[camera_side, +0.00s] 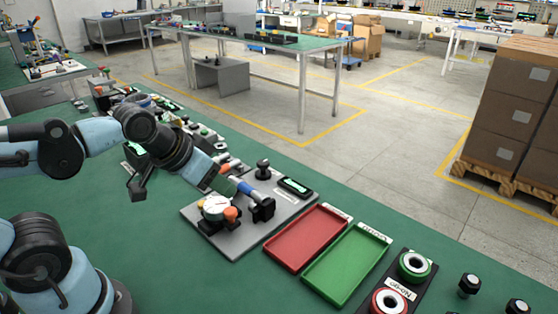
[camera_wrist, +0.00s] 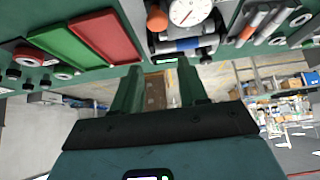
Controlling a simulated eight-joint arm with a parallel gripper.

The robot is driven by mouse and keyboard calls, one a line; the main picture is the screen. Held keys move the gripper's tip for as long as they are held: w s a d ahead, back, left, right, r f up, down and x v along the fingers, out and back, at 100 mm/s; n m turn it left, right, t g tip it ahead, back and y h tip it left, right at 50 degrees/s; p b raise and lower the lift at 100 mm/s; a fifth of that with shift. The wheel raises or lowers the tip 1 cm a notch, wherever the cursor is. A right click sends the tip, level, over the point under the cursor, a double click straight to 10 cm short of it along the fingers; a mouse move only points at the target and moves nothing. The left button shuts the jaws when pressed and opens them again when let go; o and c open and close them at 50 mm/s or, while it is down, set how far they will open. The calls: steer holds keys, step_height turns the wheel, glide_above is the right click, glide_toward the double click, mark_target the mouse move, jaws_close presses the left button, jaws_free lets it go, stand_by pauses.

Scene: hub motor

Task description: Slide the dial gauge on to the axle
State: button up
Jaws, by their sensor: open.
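The dial gauge (camera_side: 215,208), with a round white face and an orange part at its side, sits in a dark holder on the grey plate (camera_side: 232,242). It also shows at the top of the wrist view (camera_wrist: 188,12). A blue and silver rod (camera_side: 249,190), which looks like the axle, lies over a black stand beside the gauge; in the wrist view (camera_wrist: 185,45) it runs crosswise below the gauge. My gripper (camera_wrist: 160,72) is open, with nothing between its fingers. In the side view my gripper (camera_side: 222,182) hangs over the plate, partly overlapping the rod.
A red tray (camera_side: 307,237) and a green tray (camera_side: 346,266) lie right of the plate, both empty. Ring gauges (camera_side: 414,264) in a black holder and black knobs stand farther right. A black knob (camera_side: 263,169) and a small display (camera_side: 295,186) are on the plate's back edge.

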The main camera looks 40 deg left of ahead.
steer(key=shift+o, duration=1.3)
steer(key=n+g+y, duration=0.4)
steer(key=n+g, duration=0.1)
steer(key=n, duration=0.8)
glide_toward(230, 211)
steer(key=shift+n+g, duration=0.3)
steer(key=x, duration=0.8)
steer(key=shift+w+a+f, duration=0.1)
steer(key=shift+w+f, duration=0.1)
steer(key=shift+w, duration=0.15)
jaws_close()
